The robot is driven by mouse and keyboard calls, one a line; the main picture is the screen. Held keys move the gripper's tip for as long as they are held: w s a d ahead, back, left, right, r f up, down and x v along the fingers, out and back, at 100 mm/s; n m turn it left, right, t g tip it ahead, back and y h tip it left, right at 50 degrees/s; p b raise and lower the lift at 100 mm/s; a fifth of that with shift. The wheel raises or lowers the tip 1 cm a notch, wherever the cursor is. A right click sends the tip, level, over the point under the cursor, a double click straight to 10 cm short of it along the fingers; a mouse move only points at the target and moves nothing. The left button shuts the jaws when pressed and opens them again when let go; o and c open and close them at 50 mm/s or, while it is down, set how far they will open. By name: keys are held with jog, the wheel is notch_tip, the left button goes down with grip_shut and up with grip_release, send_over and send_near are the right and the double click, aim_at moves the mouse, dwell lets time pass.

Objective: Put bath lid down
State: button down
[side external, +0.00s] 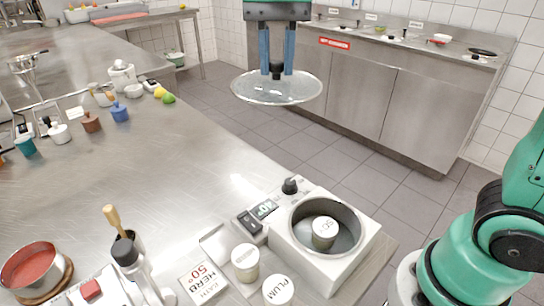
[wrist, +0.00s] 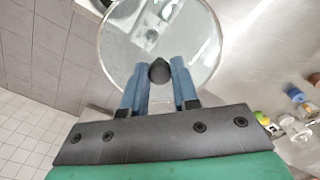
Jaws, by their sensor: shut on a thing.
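My gripper (side external: 276,72) is shut on the black knob of the bath lid (side external: 277,90), a round clear glass disc with a metal rim. The lid hangs level in the air, past the counter edge and above the floor in the side view. In the wrist view, the lid (wrist: 142,50) spreads beyond my blue fingers (wrist: 159,75), with the knob between them. The bath (side external: 362,258), a white box with a round steel well, stands uncovered at the counter's front right. A white-topped jar (side external: 325,230) stands inside the well.
Two jars, a cream one (side external: 245,262) and one marked PLUM (side external: 278,290), stand left of the bath. The middle of the steel counter (side external: 170,180) is clear.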

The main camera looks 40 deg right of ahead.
jog(key=w+f, duration=0.6)
jog(key=w, duration=0.4)
jog(key=f, duration=1.9)
jog(key=shift+w+d+f, duration=0.2)
jog(key=shift+d+f, duration=0.1)
jog(key=shift+f, duration=0.05)
jog(key=shift+f, duration=0.1)
jog(key=c, duration=0.7)
grip_release()
jog(key=shift+o, duration=0.2)
